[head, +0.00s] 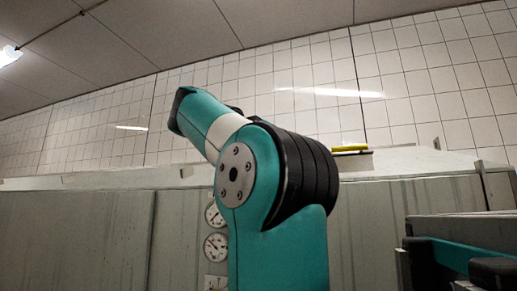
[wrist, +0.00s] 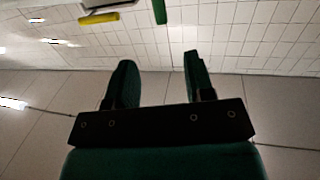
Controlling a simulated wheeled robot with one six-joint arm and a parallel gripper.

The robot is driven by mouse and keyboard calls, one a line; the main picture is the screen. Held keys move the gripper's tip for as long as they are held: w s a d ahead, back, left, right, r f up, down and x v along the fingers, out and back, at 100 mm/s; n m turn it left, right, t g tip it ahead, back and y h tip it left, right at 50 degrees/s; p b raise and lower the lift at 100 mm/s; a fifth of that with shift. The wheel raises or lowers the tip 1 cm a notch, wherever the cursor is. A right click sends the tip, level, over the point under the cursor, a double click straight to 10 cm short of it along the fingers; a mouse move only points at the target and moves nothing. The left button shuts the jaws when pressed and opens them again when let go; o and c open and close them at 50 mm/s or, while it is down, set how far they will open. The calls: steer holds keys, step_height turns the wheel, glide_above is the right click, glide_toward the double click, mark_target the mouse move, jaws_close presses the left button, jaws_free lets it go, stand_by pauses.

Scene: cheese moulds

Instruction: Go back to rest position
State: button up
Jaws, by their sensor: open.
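My gripper (wrist: 161,80) shows in the wrist view with its two green fingers apart and nothing between them. Behind it are the tiled wall and the ceiling, which appear upside down. In the head view my teal arm stands raised in the middle, bent at a black-ringed joint. The gripper itself cannot be made out in the head view. No cheese mould can be made out in either view.
Grey metal panels (head: 80,235) run along the back, with round gauges (head: 215,247) behind my arm. A yellow item (head: 350,148) lies on a ledge by the tiled wall (head: 300,100). A grey slab (head: 462,228) stands at the right.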

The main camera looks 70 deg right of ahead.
steer(key=w+a+f+n+t+y+b, duration=0.2)
steer(key=w+f+n+t, duration=0.4)
steer(key=w, duration=0.4)
steer(key=w+a+f+n+t+y+b, duration=0.1)
steer(key=w+a+f+n+t+b, duration=0.3)
steer(key=w+f, duration=0.55)
steer(key=w+a+f+n+t+y+b, duration=0.1)
steer(key=w+a+f+n+t+y, duration=0.1)
steer(key=w+a+f+n+y, duration=0.45)
steer(key=w+a+f+n+t+y+b, duration=0.15)
steer(key=w+a+f, duration=0.25)
steer(key=a+f, duration=0.55)
steer(key=s+a+f+n+g+y+b, duration=0.1)
steer(key=s+a+f+n+y+b, duration=0.2)
steer(key=a+f, duration=0.6)
steer(key=s+a+f+n+g+y+b, duration=0.1)
steer(key=s+a+f+n+g+y, duration=0.15)
steer(key=a+f+y, duration=0.5)
steer(key=s+a+f+n+g+b, duration=0.1)
steer(key=s+a+f+n+g, duration=0.1)
steer(key=s+a+f, duration=0.3)
steer(key=s+a+f+n+g+b, duration=0.1)
steer(key=s+a+f+n+g, duration=0.1)
steer(key=s+a+f, duration=0.3)
steer(key=s+f+g, duration=0.1)
steer(key=s+f, duration=0.3)
steer(key=s, duration=0.2)
steer(key=shift+s+a+f, duration=0.2)
steer(key=shift+s+f, duration=0.1)
steer(key=shift+s, duration=0.1)
